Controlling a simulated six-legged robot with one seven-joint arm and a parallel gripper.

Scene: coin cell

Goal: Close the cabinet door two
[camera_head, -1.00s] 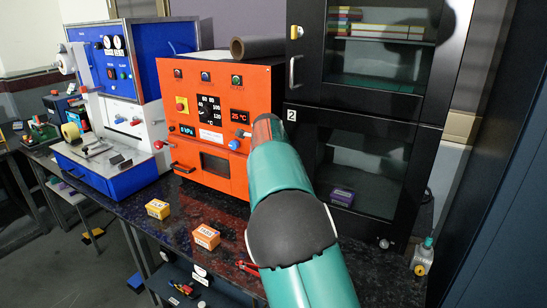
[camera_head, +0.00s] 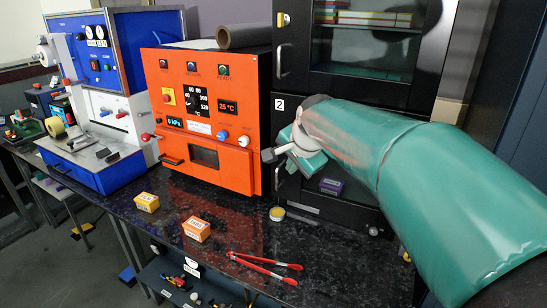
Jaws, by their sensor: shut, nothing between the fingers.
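Cabinet door two (camera_head: 335,215) is the lower glazed black door, marked by a white "2" label (camera_head: 279,104). It looks about flush with the cabinet, but my arm covers much of it and I cannot tell whether a small gap is left. My gripper (camera_head: 267,155) is shut and empty, in front of the door's left edge below the label. Its fingers point left; contact with the door cannot be told. A purple box (camera_head: 331,186) shows through the glass.
The upper cabinet door (camera_head: 365,50) looks shut. An orange oven (camera_head: 205,120) stands close left of the cabinet. Red tongs (camera_head: 265,265), two small boxes, yellow (camera_head: 147,202) and orange (camera_head: 196,230), and a round tin (camera_head: 277,213) lie on the dark bench (camera_head: 330,265).

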